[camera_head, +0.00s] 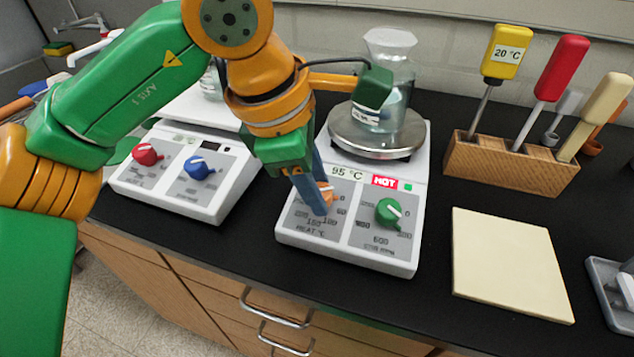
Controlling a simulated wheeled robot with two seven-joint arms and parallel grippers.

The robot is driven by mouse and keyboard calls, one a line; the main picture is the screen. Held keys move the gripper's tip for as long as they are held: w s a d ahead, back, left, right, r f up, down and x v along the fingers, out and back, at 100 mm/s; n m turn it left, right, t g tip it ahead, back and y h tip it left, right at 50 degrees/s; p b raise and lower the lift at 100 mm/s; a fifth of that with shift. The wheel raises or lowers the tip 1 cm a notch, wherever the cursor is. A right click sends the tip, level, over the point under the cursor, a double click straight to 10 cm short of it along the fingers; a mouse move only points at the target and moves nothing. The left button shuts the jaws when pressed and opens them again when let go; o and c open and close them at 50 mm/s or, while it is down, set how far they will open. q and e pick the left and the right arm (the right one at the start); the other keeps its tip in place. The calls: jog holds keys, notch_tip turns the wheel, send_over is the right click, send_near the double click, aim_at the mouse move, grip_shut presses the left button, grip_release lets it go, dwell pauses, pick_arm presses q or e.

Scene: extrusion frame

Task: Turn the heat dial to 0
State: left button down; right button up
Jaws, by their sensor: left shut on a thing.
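The hot plate (293,237) in the middle of the bench has a display reading 95 °C and a red HOT label. Its orange heat dial (327,194) sits on the left half of the front panel, above the HEAT °C marking. My left gripper (318,205) reaches down from above and is shut on the heat dial, with its fingers hiding most of the knob and its pointer. The dial's setting cannot be read. A green stir dial (388,211) is on the right half of the panel. My right gripper is not in view.
A glass flask (392,75) with liquid stands on the round metal plate (350,143). A second device (190,205) with red and blue dials is at left. A wooden rack (500,168) with tools and a cream pad (512,262) are at right.

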aim_at(302, 218)
pick_arm(q)
jog(key=c, duration=0.5)
grip_release()
jog(key=v, duration=0.7)
jog(key=shift+p, duration=0.45)
